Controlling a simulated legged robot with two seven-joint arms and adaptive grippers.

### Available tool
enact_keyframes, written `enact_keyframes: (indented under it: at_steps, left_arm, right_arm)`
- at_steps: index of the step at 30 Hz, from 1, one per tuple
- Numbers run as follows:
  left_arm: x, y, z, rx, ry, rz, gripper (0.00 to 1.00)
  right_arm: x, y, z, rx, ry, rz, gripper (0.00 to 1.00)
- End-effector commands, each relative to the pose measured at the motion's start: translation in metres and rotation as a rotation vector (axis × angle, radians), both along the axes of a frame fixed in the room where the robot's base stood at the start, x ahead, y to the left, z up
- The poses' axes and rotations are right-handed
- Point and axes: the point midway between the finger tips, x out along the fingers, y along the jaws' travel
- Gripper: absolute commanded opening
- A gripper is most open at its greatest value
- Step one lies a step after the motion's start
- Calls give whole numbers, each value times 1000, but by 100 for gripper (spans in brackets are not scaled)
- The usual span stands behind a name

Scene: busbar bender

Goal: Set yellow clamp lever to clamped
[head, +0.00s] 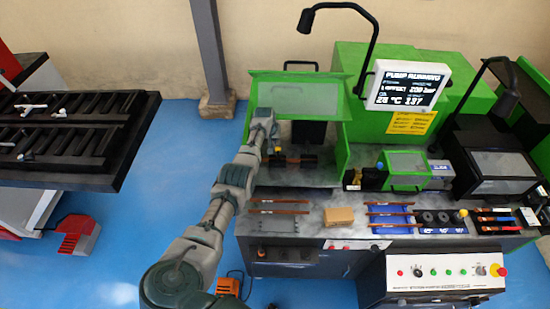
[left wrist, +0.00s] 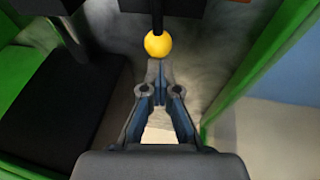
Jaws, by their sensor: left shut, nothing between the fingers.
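The yellow clamp lever shows in the left wrist view as a yellow ball knob (left wrist: 157,44) on a dark rod that runs up out of the picture. In the head view the knob (head: 278,149) is a small yellow spot inside the green-walled bay. My left gripper (left wrist: 158,66) is shut and empty, with its fingertips just below the knob in the picture; I cannot tell whether they touch it. In the head view the left gripper (head: 271,143) is small beside the knob. My right gripper is not in view.
Green walls (left wrist: 255,65) flank the bay, and a dark block (left wrist: 60,110) lies left of the gripper. In the head view a green machine with a lit screen (head: 407,86) stands to the right. A wooden block (head: 338,216) and copper bars (head: 280,201) lie on the front bench.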

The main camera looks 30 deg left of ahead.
Motion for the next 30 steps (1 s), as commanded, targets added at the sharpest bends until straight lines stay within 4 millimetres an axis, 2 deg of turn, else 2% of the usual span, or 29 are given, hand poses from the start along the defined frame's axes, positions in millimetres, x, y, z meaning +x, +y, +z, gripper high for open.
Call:
enact_keyframes:
  at_steps: [13, 19, 25, 30]
  left_arm:
    - [-3, -4, -7, -9, 14, -5, 0]
    - [-5, -3, -1, -9, 15, -4, 0]
    - [-13, -2, 24, -5, 7, -3, 0]
    - [-24, 1, 60, -3, 0, -1, 0]
  right_arm:
    - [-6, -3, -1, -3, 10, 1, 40]
    - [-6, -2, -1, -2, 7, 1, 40]
    - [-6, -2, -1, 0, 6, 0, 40]
    - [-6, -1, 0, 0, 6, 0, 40]
